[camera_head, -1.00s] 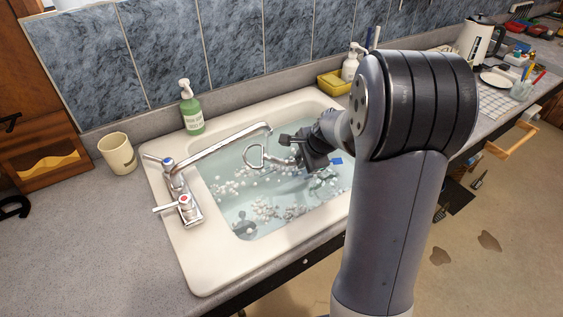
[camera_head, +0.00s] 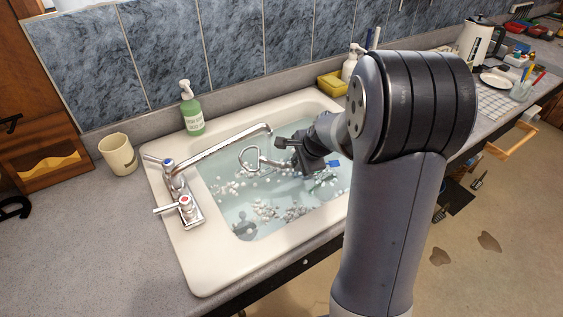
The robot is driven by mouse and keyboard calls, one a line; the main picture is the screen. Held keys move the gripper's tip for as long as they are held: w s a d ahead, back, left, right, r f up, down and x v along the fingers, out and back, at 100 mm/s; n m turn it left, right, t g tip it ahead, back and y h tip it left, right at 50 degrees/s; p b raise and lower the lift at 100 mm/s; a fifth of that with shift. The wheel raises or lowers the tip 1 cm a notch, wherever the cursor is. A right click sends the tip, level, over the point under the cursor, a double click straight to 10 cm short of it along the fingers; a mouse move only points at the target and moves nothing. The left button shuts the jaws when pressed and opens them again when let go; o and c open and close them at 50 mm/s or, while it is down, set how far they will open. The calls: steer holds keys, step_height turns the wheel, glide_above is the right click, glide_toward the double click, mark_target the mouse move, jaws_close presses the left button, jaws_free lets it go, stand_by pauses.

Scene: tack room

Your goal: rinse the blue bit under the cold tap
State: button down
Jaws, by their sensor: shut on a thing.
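My gripper (camera_head: 288,155) is over the sink basin, shut on the bit. The bit's silvery ring (camera_head: 250,158) sticks out to the left of the jaws, below the spout's end. A small blue piece (camera_head: 332,164) shows on the right of the jaws and looks like part of the bit; its middle is hidden by my gripper. The chrome tap (camera_head: 215,148) has its spout over the basin. Its far handle, the cold tap (camera_head: 168,162), has a blue mark; the near handle (camera_head: 184,200) has a red mark. I see no clear stream from the spout.
The cream sink (camera_head: 180,259) has water with white clumps of foam or bubbles in it. A green soap bottle (camera_head: 193,112) and a beige mug (camera_head: 118,154) stand behind and left. A yellow sponge tub (camera_head: 333,83) and white bottle (camera_head: 350,66) stand behind right. The left counter front is clear.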

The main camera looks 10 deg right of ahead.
steer(key=shift+s+a+r, duration=0.1)
steer(key=shift+s+a, duration=0.05)
steer(key=shift+a, duration=0.35)
steer(key=shift+s+a, duration=0.15)
steer(key=shift+a, duration=0.35)
steer(key=shift+a+p, duration=0.1)
steer(key=shift+p, duration=0.2)
steer(key=shift+w, duration=0.15)
steer(key=shift+w+d, duration=0.6)
steer(key=shift+w, duration=0.35)
steer(key=shift+s+d, duration=0.1)
steer(key=shift+s, duration=0.3)
steer(key=shift+s+d+b, duration=0.25)
steer(key=shift+s+b, duration=0.05)
steer(key=shift+s, duration=0.4)
steer(key=shift+s+d+b, duration=0.2)
steer(key=shift+s+b, duration=0.1)
steer(key=shift+s, duration=0.35)
steer(key=shift+w+a, duration=0.15)
steer(key=shift+w, duration=0.3)
